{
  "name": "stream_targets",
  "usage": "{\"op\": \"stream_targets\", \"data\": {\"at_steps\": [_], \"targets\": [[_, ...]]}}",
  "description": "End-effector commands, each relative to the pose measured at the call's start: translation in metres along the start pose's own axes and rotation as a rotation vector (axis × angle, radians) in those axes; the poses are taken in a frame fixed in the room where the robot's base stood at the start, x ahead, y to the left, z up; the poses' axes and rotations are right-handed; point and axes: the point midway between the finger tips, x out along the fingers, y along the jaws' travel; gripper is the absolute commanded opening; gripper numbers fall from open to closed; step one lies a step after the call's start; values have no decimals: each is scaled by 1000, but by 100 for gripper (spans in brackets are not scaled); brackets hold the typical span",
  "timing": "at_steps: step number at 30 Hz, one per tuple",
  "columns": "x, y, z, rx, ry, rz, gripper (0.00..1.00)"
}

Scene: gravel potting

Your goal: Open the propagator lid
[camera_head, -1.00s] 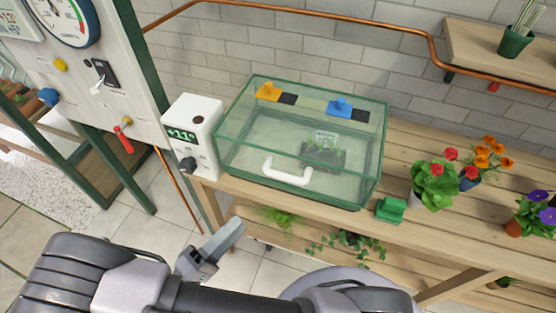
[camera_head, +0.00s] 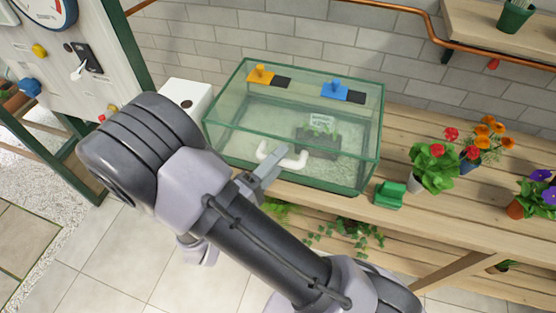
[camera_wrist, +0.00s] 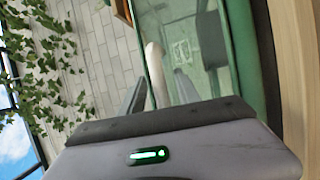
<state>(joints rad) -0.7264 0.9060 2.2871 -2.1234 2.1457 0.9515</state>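The propagator (camera_head: 365,180) is a clear glass case with a green frame on the wooden bench, and its lid (camera_head: 300,83) looks shut. A white bar handle (camera_head: 292,162) sits on its front; it also shows in the wrist view (camera_wrist: 155,70). My gripper (camera_head: 268,172) is at the front of the case, by the left part of the handle. In the wrist view its two fingers (camera_wrist: 160,92) stand apart, with the handle seen between them. I cannot tell whether they touch it. Inside the case is a dark seedling tray (camera_head: 318,143) with a white label.
A green block (camera_head: 389,195) and potted flowers (camera_head: 433,178) stand to the right.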

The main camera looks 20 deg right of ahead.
Motion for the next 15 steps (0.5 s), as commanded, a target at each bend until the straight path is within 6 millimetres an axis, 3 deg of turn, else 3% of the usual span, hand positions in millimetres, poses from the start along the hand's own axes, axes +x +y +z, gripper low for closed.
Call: {"op": "stream_targets", "data": {"at_steps": [3, 9, 15], "targets": [[0, 0, 0, 0, 0, 0, 39], [0, 0, 0, 0, 0, 0, 0], [0, 0, 0, 0, 0, 0, 0]]}}
